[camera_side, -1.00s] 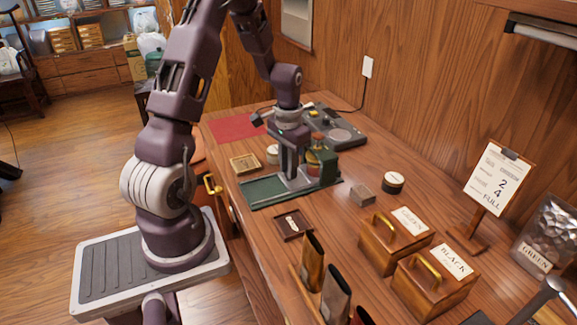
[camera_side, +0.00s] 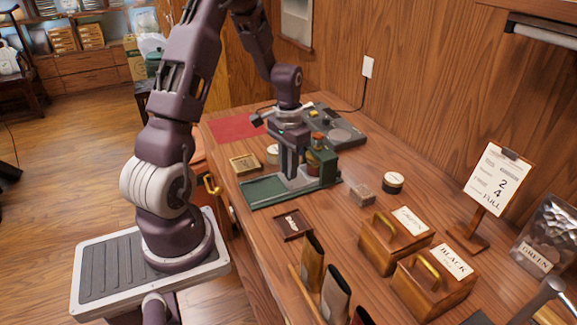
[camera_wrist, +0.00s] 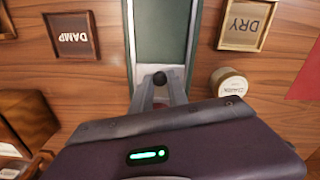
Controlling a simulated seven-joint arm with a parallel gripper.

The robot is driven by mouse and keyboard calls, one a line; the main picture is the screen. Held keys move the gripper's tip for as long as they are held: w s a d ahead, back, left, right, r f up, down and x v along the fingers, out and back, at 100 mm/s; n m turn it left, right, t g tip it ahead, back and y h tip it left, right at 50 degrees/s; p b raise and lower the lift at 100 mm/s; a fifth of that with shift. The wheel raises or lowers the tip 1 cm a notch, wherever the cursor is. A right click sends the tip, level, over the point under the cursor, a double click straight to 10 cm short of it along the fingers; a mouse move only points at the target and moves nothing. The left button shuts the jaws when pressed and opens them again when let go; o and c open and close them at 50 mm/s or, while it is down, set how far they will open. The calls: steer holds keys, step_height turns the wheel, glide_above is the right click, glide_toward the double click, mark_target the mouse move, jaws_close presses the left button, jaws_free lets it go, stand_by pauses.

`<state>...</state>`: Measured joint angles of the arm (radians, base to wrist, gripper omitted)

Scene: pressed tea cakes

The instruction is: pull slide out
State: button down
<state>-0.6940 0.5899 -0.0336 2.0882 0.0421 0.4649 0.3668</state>
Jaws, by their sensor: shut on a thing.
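My gripper (camera_side: 294,182) is low over the green press base (camera_side: 262,194) on the wooden counter. In the wrist view, the grey fingers of my gripper (camera_wrist: 159,90) come together at a small black knob (camera_wrist: 159,79) at the near end of the green channel (camera_wrist: 161,40). The gripper is shut on the knob.
A DRY tray (camera_side: 244,164) and a round tin (camera_side: 272,154) lie behind the base. A DAMP tray (camera_side: 293,225) lies in front.

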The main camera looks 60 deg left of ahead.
stand_by(0.3)
steer(key=s, duration=1)
steer(key=shift+s, duration=0.25)
steer(key=c, duration=1.5)
jaws_free()
steer(key=shift+s, duration=0.1)
steer(key=shift+o, duration=1.1)
step_height(320, 180, up, 7)
steer(key=shift+r, duration=0.1)
